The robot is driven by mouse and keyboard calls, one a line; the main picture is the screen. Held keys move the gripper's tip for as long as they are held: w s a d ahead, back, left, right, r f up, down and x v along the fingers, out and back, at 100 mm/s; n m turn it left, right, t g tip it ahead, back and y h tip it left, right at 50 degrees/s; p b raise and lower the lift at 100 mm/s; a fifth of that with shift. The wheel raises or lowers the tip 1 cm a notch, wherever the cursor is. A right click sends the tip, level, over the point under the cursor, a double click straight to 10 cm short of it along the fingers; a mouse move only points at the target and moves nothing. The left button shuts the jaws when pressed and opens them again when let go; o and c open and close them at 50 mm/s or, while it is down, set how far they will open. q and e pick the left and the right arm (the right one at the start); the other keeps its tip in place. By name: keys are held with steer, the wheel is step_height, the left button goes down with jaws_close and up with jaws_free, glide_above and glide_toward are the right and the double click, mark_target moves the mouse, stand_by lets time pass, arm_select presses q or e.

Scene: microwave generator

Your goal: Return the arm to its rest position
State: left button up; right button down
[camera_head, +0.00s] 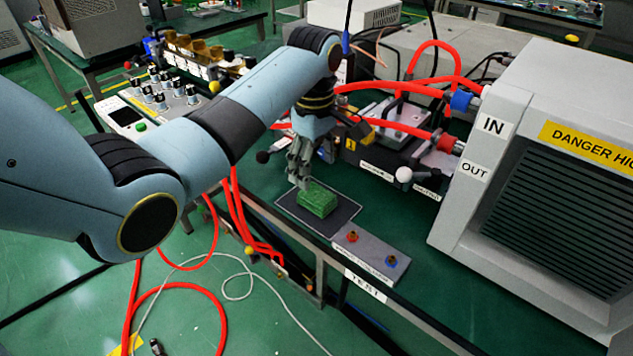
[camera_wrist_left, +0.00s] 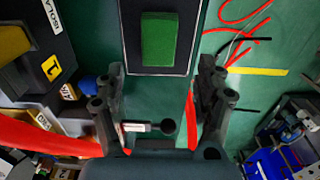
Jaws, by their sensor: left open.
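My left arm comes in from the left in the head view and reaches over the bench. Its gripper (camera_head: 301,163) points down just behind a green block (camera_head: 318,200). The block lies on a dark square pad (camera_head: 347,217) near the bench's front edge. In the left wrist view the open fingers (camera_wrist_left: 160,105) stand wide apart with nothing held between them. The green block (camera_wrist_left: 158,40) shows beyond the fingertips on the pad (camera_wrist_left: 132,68). My right gripper is in neither view.
A large grey unit with IN and OUT labels (camera_head: 556,140) stands at the right, with red hoses (camera_head: 405,85) running to it. A plate with red and blue terminals (camera_head: 370,252) adjoins the pad. A knobbed control panel (camera_head: 160,100) is at the back left.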

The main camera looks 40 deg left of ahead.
arm_select(q)
step_height(320, 180, up, 3)
steer(key=shift+f, duration=0.2)
stand_by(0.4)
